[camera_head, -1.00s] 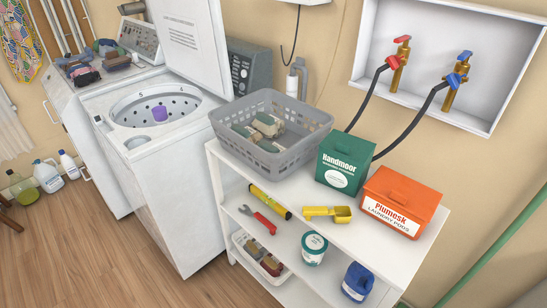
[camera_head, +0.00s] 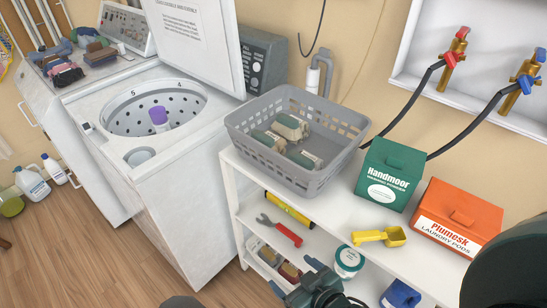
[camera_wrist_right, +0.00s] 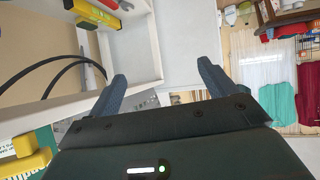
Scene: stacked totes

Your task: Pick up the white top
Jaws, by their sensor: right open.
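No white top is clearly identifiable in the head view. In the right wrist view, a pale, whitish cloth (camera_wrist_right: 257,76) hangs at the right beside teal and red cloths; I cannot tell whether it is a top. My right gripper (camera_head: 295,276) is at the bottom of the head view, in front of the white shelf's lower part. In the right wrist view its two fingers (camera_wrist_right: 162,72) stand wide apart with nothing between them. My left gripper is not in view.
The wooden floor (camera_head: 105,265) in front is clear.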

